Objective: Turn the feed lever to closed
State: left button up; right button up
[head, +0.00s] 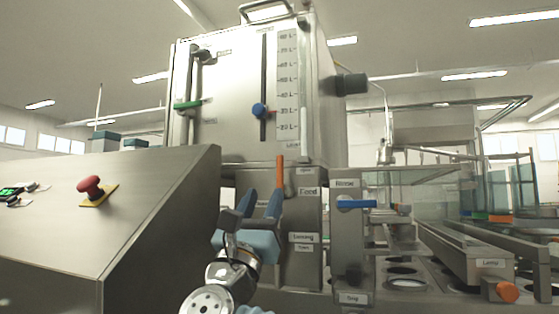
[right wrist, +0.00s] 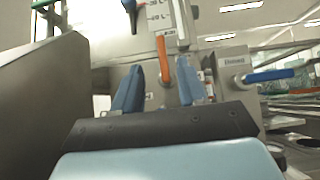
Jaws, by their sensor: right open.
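The feed lever (head: 280,172) is an orange handle standing upright above the "Feed" label (head: 308,191) on a grey metal column. My right gripper (head: 263,194) has blue fingers and is open and empty, just below and left of the lever in the head view; its right finger overlaps the lever's lower part. In the right wrist view the lever (right wrist: 162,58) shows between the two spread fingers (right wrist: 160,85), leaning slightly left. I see no clear contact, and the exact depth gap cannot be told. My left gripper is not in view.
A blue-handled lever (head: 356,204) sits right of the feed column. A tank (head: 235,120) with a blue knob and a green handle rises behind. A sloped panel (head: 150,200) with a red button (head: 90,186) stands left. An orange knob (head: 507,292) is at lower right.

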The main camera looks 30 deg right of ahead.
aim_at(279, 159)
jog(key=p+x, duration=0.5)
jog(key=x, duration=0.7)
jog(key=shift+s+r+p, duration=0.1)
jog(key=shift+p, duration=0.3)
jog(key=shift+w+d+r, duration=0.3)
jog(key=shift+r, duration=0.05)
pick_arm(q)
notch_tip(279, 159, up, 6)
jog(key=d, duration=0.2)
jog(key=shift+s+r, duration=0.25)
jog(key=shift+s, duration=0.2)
pick_arm(e)
grip_shut()
